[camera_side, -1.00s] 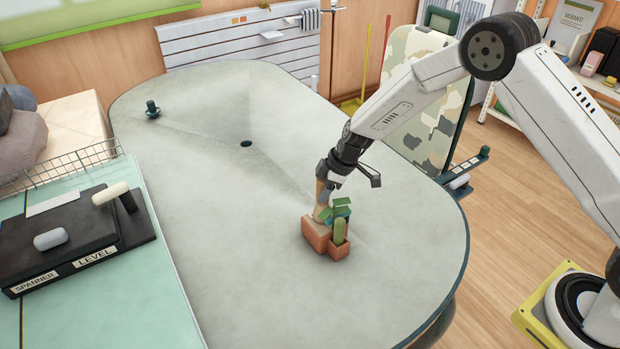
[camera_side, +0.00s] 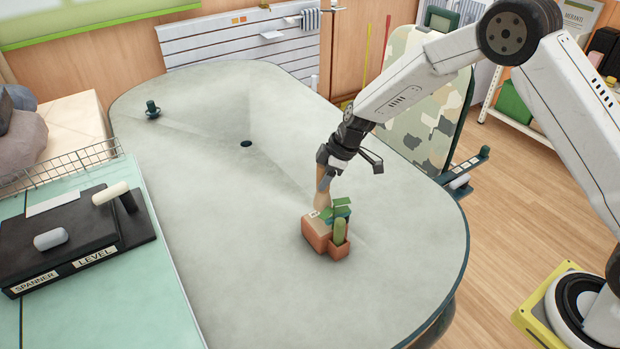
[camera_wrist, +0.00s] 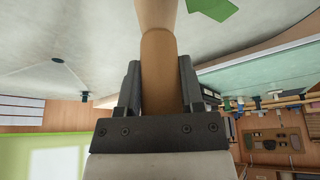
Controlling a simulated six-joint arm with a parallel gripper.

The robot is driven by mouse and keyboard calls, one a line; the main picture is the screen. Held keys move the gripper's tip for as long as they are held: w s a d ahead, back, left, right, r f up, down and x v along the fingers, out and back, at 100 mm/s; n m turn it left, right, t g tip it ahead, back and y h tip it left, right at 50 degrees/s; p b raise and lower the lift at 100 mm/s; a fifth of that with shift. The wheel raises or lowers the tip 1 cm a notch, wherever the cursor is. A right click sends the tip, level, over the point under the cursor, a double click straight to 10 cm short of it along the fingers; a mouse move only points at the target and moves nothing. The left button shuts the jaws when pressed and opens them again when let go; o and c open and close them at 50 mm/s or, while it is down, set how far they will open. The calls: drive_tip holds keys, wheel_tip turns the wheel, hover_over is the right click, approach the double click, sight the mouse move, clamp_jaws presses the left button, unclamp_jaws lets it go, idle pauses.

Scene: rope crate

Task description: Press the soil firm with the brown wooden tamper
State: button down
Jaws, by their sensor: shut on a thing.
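My gripper (camera_side: 326,168) is shut on the light brown wooden tamper (camera_side: 322,196) and points down above the small terracotta planter (camera_side: 316,236). In the wrist view the tamper's handle (camera_wrist: 157,70) runs between the two fingers (camera_wrist: 158,88). The tamper's lower end is close over the planter's back part, beside the green leaves; I cannot tell whether it touches anything. A green cactus (camera_side: 340,229) stands in the front right pot (camera_side: 340,249), with flat green leaves (camera_side: 337,212) behind it. The soil cannot be made out in either view.
The planter stands on a large grey-green table (camera_side: 240,230) with wide free room to its left. A small dark green knob (camera_side: 152,109) and a dark hole (camera_side: 246,143) lie farther back.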

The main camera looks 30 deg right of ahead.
drive_tip(key=shift+r, duration=1.45)
